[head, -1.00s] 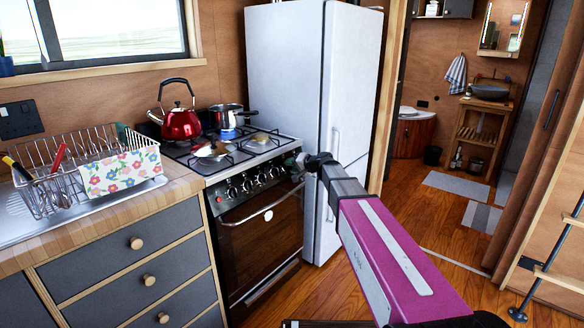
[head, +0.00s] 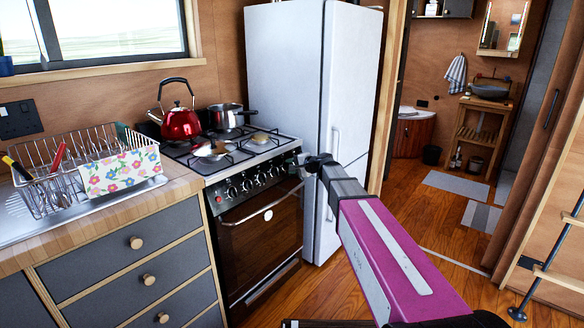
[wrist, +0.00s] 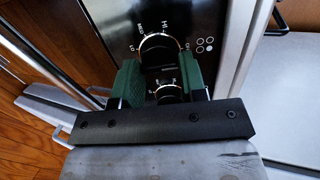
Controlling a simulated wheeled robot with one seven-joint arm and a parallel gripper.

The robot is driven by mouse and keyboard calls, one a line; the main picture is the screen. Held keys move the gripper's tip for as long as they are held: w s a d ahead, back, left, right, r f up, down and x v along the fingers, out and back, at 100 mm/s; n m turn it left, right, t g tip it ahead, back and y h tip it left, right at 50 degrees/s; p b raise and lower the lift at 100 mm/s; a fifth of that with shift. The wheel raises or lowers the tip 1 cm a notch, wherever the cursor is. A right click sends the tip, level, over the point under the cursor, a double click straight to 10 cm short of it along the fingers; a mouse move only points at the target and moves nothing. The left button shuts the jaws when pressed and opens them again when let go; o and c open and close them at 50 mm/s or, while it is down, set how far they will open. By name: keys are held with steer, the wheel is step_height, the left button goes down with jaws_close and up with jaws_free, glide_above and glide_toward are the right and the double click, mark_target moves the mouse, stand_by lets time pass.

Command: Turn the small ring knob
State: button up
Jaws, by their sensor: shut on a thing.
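The small ring knob (wrist: 160,50) is at the right end of the stove front in the wrist view, a dark round knob with a bright ring and MED, HI and OFF printed around it. My gripper (wrist: 160,84) is shut on it, one green finger on each side. The fingers cover parts of the knob's sides. In the head view my gripper (head: 298,162) is at the right end of the row of stove knobs, and the held knob is hidden there.
The stove (head: 262,225) has several other knobs along its front. A red kettle (head: 181,124) and a steel pot (head: 226,118) stand on top. The white fridge (head: 290,80) stands close to the right. A dish rack (head: 40,195) is on the counter at left.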

steer(key=o, duration=0.9)
steer(key=shift+d, duration=0.1)
steer(key=v, duration=1)
steer(key=shift+s+d+r, duration=0.1)
steer(key=shift+s+d, duration=0.15)
steer(key=s+d+f+n+g+h, duration=0.2)
steer(key=s+d+f+h, duration=0.2)
steer(key=s+f, duration=0.4)
steer(key=s+d+f+n+g+h, duration=0.3)
steer(key=s+d+f+h, duration=0.1)
steer(key=s+f, duration=0.4)
steer(key=s+d+f+n+g+h, duration=0.2)
steer(key=s+d+f, duration=0.4)
steer(key=s+f, duration=0.3)
steer(key=shift+s+d+f+g+h, duration=0.1)
steer(key=shift+s+g+h, duration=0.3)
steer(key=shift+s, duration=0.35)
steer(key=shift+s+d+g+h, duration=0.2)
steer(key=shift+s+h, duration=0.3)
steer(key=shift+s, duration=0.25)
